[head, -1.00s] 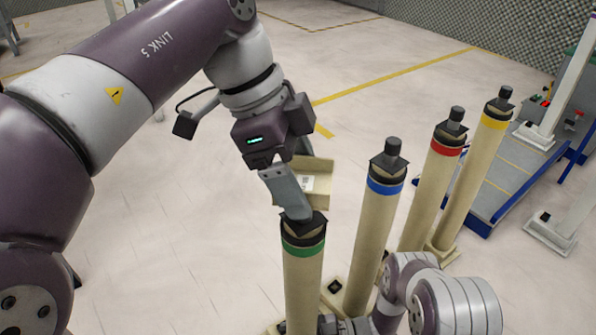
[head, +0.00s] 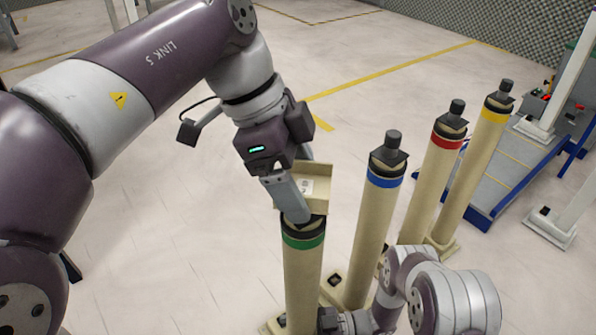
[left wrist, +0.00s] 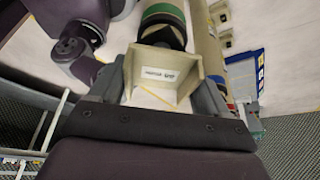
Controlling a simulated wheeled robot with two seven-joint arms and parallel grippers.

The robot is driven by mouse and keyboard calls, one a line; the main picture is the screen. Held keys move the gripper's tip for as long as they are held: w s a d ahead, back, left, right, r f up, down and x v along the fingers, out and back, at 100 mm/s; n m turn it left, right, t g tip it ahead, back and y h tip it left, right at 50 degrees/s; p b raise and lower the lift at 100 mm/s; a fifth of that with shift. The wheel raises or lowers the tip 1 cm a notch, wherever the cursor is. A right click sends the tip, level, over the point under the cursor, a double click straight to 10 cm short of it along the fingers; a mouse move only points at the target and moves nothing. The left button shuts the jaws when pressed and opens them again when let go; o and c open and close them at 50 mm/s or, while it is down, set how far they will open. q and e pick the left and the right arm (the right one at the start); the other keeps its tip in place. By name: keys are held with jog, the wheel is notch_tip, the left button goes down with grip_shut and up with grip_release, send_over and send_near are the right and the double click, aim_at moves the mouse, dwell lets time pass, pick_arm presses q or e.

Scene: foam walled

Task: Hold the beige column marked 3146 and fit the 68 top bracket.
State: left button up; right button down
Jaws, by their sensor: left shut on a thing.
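The beige column with a green band (head: 303,270) stands upright in the front middle of the head view; no number is legible on it. My left gripper (head: 297,207) is shut on a beige angled bracket (head: 314,178) with a small white label, too small to read. The bracket is at the column's black top; whether it is seated there cannot be told. The left wrist view shows the bracket (left wrist: 165,66) between the fingers, with the green-banded column (left wrist: 163,22) just beyond. My right gripper (head: 332,322) is low beside the column, mostly hidden; its grip cannot be seen.
Close by on the right stand a blue-banded column (head: 371,225), a red-banded column (head: 433,185) and a yellow-banded column (head: 482,150), each with a black top. A blue-edged platform (head: 500,185) lies farther right.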

pick_arm(q)
jog(key=shift+f, duration=0.5)
jog(key=o, duration=1.1)
jog(key=v, duration=1.2)
pick_arm(e)
grip_release()
jog(key=shift+d, duration=0.1)
